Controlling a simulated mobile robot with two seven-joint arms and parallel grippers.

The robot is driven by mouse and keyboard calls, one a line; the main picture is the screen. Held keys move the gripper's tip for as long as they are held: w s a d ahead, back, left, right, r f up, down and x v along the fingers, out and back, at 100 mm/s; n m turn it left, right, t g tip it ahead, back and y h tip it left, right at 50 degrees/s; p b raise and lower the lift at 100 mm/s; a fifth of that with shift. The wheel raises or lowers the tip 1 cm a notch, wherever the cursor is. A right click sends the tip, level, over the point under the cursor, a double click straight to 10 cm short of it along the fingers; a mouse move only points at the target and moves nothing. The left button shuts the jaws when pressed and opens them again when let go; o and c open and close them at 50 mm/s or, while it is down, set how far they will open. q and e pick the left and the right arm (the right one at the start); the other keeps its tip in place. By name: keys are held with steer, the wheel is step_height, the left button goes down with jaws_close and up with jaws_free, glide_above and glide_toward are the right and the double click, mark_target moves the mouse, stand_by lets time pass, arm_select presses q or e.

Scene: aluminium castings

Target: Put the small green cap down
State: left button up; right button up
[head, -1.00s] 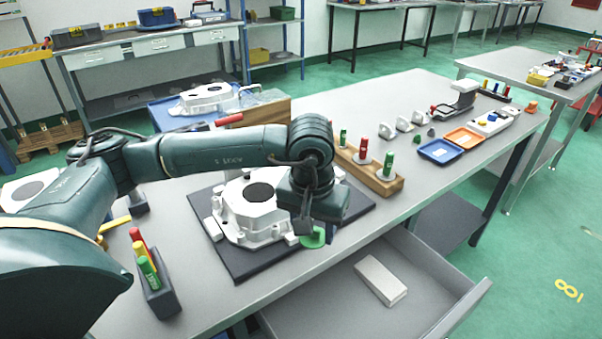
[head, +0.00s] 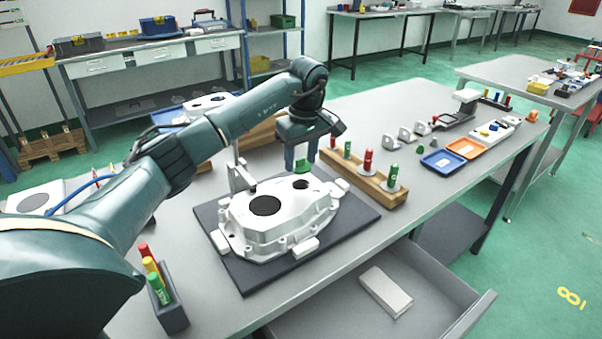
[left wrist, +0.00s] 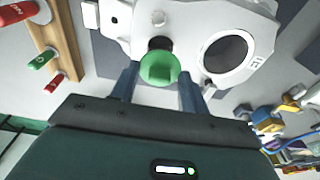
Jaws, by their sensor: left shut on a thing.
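The small green cap (head: 302,168) is between the fingers of my left gripper (head: 301,155), which points down at the back right part of the white casting (head: 262,232). In the left wrist view the round green cap (left wrist: 160,68) sits between the two blue-grey fingers (left wrist: 157,88). It partly covers the casting's small dark opening; the larger dark opening is clear beside it. In the head view the cap appears just above the small opening (head: 301,185); I cannot tell whether it touches the casting. My right gripper is not in view.
The casting lies on a dark mat (head: 345,225). A wooden block (head: 375,187) with red and green plugs stands to its right. A dark holder (head: 170,312) with coloured plugs is at front left. Blue (head: 440,161) and orange trays are farther right. An open drawer (head: 440,287) juts out in front.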

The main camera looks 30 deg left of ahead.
mark_target(302, 167)
arm_select(q)
step_height(302, 167, down, 4)
steer(key=shift+f, duration=0.15)
stand_by(0.3)
steer(key=shift+f, duration=0.3)
steer(key=o, duration=0.9)
